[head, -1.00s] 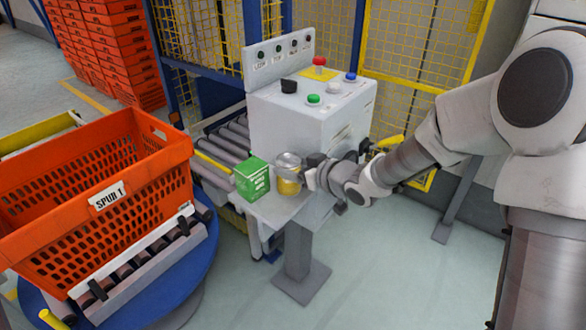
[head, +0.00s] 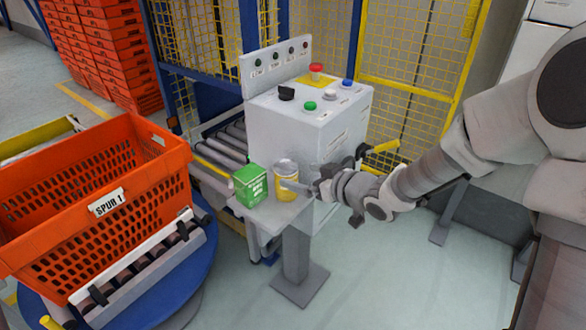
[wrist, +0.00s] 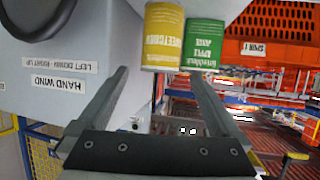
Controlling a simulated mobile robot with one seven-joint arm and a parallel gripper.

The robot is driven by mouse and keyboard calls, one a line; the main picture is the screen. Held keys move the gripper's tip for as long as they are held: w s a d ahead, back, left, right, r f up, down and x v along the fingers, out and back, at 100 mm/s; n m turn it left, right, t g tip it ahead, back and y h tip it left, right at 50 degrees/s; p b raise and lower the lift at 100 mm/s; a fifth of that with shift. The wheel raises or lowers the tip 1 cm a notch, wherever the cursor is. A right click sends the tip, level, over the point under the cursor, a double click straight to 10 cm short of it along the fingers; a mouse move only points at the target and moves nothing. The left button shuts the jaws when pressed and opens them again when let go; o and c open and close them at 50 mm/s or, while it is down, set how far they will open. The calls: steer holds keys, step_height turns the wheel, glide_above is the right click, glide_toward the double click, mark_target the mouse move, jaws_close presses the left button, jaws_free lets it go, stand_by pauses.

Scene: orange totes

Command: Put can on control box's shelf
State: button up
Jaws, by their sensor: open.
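The yellow can (head: 285,182) stands upright on the small white shelf (head: 264,222) at the front of the white control box (head: 285,130). My gripper (head: 300,187) is to the right of the can, with a finger overlapping the can's edge in the head view. In the wrist view, which is upside down, the open jaws (wrist: 158,74) are empty and point toward the can (wrist: 163,38). The can appears just beyond the fingertips; I cannot tell if a finger touches it.
A green carton (head: 251,186) stands on the shelf just left of the can. An orange tote (head: 95,190) sits on rollers at left. Buttons top the control box, and a yellow mesh fence (head: 410,60) is behind. The floor at front right is clear.

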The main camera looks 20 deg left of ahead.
steer(key=p+v, duration=0.1)
steer(key=v, duration=0.5)
steer(key=shift+s+d+r+p, duration=0.2)
steer(key=shift+d+p, duration=0.05)
steer(key=shift+p, duration=0.05)
steer(key=s+d+r+m+t+h, duration=0.1)
steer(key=d+r+m+h, duration=0.3)
steer(key=d, duration=0.4)
steer(key=d+r+m+t+h, duration=0.1)
steer(key=d+r+h, duration=0.2)
steer(key=d+h, duration=0.45)
steer(key=s+d+r+m+g, duration=0.2)
steer(key=s+d+m, duration=0.1)
steer(key=s, duration=0.7)
steer(key=s+d+r+m+g, duration=0.1)
steer(key=s+d+m+g, duration=0.1)
steer(key=s, duration=0.8)
steer(key=shift+s+d+r+m, duration=0.25)
steer(key=shift+d+r+m, duration=0.15)
steer(key=shift+d, duration=0.05)
steer(key=shift+y, duration=0.25)
